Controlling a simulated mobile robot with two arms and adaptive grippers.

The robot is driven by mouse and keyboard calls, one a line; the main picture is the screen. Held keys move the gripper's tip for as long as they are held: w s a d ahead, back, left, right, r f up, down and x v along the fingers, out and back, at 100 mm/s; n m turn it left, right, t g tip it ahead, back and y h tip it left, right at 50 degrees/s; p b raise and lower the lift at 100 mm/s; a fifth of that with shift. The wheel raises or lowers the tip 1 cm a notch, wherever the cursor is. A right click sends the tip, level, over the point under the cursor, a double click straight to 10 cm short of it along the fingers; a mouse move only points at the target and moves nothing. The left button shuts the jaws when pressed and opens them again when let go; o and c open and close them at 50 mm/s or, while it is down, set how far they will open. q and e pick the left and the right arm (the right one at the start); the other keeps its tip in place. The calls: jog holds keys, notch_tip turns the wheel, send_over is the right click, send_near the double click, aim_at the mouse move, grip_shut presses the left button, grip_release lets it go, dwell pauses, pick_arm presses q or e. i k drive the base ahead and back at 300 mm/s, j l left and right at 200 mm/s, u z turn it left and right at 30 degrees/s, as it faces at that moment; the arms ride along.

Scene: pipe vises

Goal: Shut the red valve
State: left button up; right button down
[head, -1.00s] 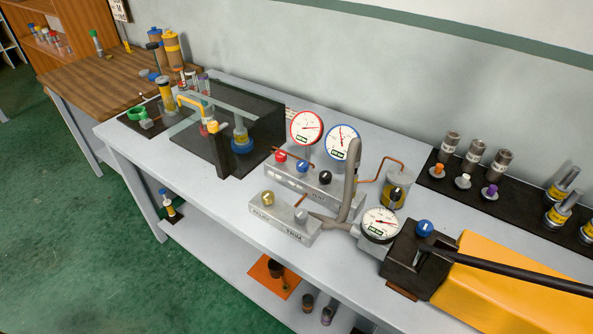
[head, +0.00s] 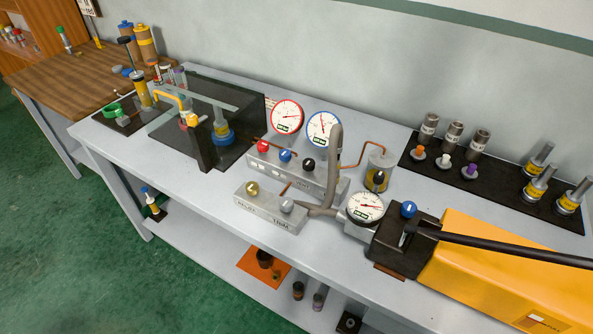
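The red valve (head: 262,146) is a small red knob at the left end of the upper grey manifold block (head: 297,172) on the table. A blue knob (head: 285,156) and a black knob (head: 308,165) sit to its right on the same block. A red-rimmed gauge (head: 287,117) stands behind the red valve, and a blue-rimmed gauge (head: 322,129) stands to the right of that. The knob's exact turn is too small to tell. Neither of my grippers shows in the head view.
A lower block (head: 270,212) with brass and grey knobs sits in front. A bent grey pipe (head: 335,165) rises at the manifold's right. A yellow pump (head: 490,270) with a long black handle (head: 510,248) fills the right. A dark-walled rig (head: 205,150) stands left.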

aim_at(262, 146)
jog(key=i+j+z, duration=0.1)
jog(key=j+z, duration=0.45)
jog(key=z, duration=0.25)
jog(key=i+j, duration=0.05)
